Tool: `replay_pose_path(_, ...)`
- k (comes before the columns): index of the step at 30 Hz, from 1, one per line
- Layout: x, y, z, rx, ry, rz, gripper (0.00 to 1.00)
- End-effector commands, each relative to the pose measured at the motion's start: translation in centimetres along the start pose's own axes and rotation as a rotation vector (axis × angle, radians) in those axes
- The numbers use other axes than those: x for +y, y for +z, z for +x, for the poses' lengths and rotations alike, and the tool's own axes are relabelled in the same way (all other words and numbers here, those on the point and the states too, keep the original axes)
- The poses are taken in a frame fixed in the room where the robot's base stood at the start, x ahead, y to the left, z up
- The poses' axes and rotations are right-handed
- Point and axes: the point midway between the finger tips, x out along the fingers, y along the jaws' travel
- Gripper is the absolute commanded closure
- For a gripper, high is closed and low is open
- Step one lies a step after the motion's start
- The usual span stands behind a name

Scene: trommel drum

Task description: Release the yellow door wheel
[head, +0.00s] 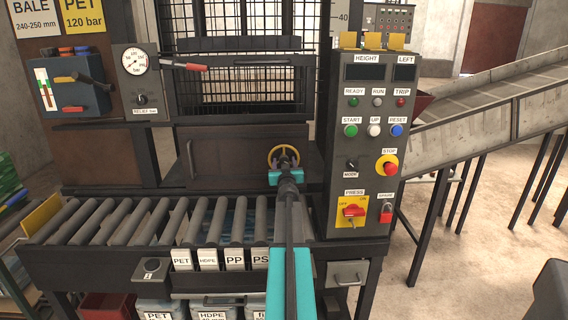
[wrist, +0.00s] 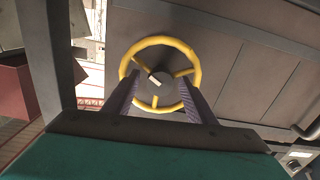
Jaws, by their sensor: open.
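The yellow door wheel (head: 283,156) is a spoked ring on the dark lower door (head: 222,158) of the machine. In the wrist view the wheel (wrist: 160,43) fills the upper middle, with a grey hub and a small pale mark on it. My gripper (head: 285,164) is right in front of the wheel in the head view and hides its lower part. In the wrist view my gripper (wrist: 158,98) has its two dark fingers apart, one at each lower side of the wheel. I cannot tell whether the fingers touch the rim.
A control panel (head: 372,140) with buttons and a red press switch stands right of the wheel. A roller table (head: 140,221) lies below the door at left. A wire mesh guard (head: 238,90) is above. A conveyor (head: 480,112) rises at far right.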

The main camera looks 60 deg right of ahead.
Motion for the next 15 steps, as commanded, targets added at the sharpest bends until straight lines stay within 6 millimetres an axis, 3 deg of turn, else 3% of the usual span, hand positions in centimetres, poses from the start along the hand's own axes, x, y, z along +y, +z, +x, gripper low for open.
replay_pose_path(15, -0.11, -0.02, 1.1, 0.0, -0.001, 0.0, 0.49)
